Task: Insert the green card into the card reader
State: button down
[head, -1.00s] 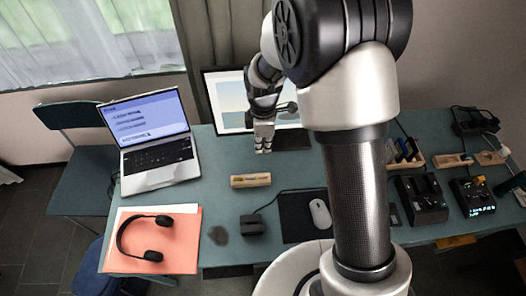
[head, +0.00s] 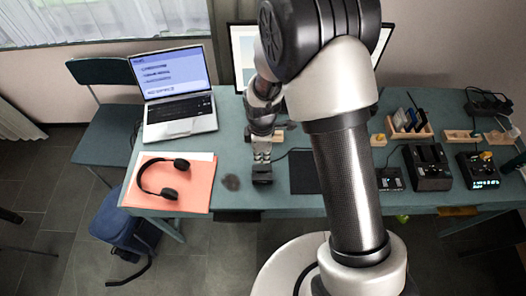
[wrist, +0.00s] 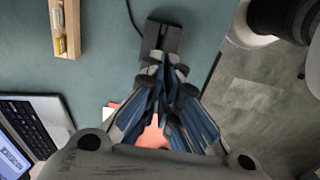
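A small black box with a cable, which looks like the card reader (wrist: 164,36), lies on the desk; it also shows in the head view (head: 262,175), partly behind my gripper. My gripper (wrist: 166,70) points down at it. The fingertips overlap its near end in the wrist view, and I cannot tell whether they touch it. The fingers converge closely, but whether a thin card is between them is not clear. I can make out no green card at the gripper or at the reader.
A wooden block (wrist: 65,30) lies left of the reader. The laptop (head: 175,95) and headphones (head: 165,180) on an orange folder (head: 196,187) are at the left. A wooden rack with cards (head: 410,132) and black devices (head: 427,168) stand right. A small green thing (head: 403,218) shows by the desk's front edge.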

jog(key=b, duration=0.5)
send_over(262, 168)
jog(key=s, duration=0.2)
jog(key=shift+w+f, duration=0.2)
jog(key=shift+f, duration=2.7)
jog(key=shift+f+b, duration=1)
jog(key=shift+f, duration=0.6)
jog(key=c, duration=1.7)
grip_release()
jog(key=shift+r, duration=0.15)
notch_tip(262, 168, up, 12)
jog(key=shift+f, duration=0.1)
